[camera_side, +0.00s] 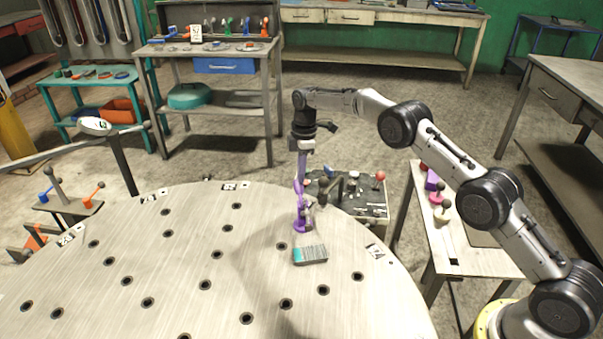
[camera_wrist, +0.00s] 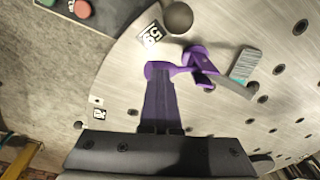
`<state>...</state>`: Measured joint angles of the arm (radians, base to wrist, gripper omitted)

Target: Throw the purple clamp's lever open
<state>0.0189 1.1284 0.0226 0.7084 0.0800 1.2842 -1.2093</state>
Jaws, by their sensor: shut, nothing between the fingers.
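The purple clamp (camera_side: 300,219) stands on the round perforated table near its far right edge. In the wrist view its purple body (camera_wrist: 200,60) shows, with a grey bar (camera_wrist: 236,90) reaching toward a teal and grey block (camera_wrist: 244,65). The same block (camera_side: 310,255) lies on the table in front of the clamp in the side view. My gripper (camera_side: 301,178) points down right above the clamp, its fingers shut with nothing between them. In the wrist view the gripper (camera_wrist: 158,80) overlaps the clamp's purple parts; I cannot tell whether they touch. The lever's exact angle is unclear.
The table's left and front are clear.

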